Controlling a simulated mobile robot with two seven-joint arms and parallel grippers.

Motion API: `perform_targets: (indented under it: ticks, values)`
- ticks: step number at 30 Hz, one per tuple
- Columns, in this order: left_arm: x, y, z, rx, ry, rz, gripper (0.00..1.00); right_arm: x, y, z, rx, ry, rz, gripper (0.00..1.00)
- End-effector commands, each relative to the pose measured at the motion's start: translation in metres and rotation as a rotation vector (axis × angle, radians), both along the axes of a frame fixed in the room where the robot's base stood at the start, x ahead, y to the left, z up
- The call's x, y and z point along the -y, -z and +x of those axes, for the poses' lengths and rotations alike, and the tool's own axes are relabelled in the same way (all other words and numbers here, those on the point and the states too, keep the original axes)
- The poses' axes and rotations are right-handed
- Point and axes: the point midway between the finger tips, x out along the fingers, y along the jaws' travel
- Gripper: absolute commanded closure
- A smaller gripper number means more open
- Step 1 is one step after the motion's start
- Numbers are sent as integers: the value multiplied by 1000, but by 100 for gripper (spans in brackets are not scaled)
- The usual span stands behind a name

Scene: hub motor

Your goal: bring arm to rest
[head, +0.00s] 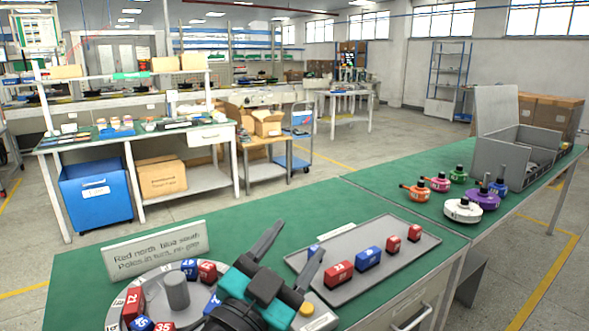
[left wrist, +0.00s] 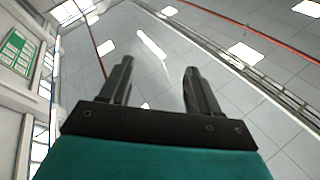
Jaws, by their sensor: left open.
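My left gripper (head: 290,246) is raised above the near part of the green workbench (head: 262,213), between the round hub and the grey tray. Its two dark fingers are apart with nothing between them. In the left wrist view the same gripper (left wrist: 158,85) points up toward the ceiling, and its fingers are spread and empty. The grey round hub (head: 177,292) with red and blue numbered blocks lies at the bottom left, partly hidden by my gripper. The grey tray (head: 412,262) holds several red and blue blocks. My right gripper does not show.
A sign (head: 155,250) stands behind the hub. On the right part of the bench are a white round piece (head: 463,210), several coloured knobbed pieces and an open grey bin (head: 497,160). Green bench surface is clear behind the tray. Other workbenches stand across the aisle.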

Motion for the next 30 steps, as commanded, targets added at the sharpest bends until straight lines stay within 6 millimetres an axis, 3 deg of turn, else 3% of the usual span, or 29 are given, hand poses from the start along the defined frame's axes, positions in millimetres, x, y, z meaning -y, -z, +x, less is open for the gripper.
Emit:
perform_targets:
  ticks: [1, 5, 9, 12, 18, 25, 26, 30]
  values:
    - [-24, 26, 2, -135, -85, -24, 38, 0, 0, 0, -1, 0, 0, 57]
    - [-85, 101, -12, -493, -285, -37, 38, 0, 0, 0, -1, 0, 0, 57]
    - [-135, 174, -58, -850, -428, -11, 38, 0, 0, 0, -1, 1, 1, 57]
    - [-157, 207, -93, -1039, -483, 14, 38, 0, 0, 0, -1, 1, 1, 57]
    - [-183, 246, -158, -1317, -537, 64, 38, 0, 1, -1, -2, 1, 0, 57]
    - [-202, 268, -227, -1575, -563, 118, 38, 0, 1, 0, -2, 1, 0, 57]
    - [-203, 270, -232, -1595, -562, 123, 38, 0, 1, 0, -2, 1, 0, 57]
    - [-198, 284, -212, -1514, -544, 96, 38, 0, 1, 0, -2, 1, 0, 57]
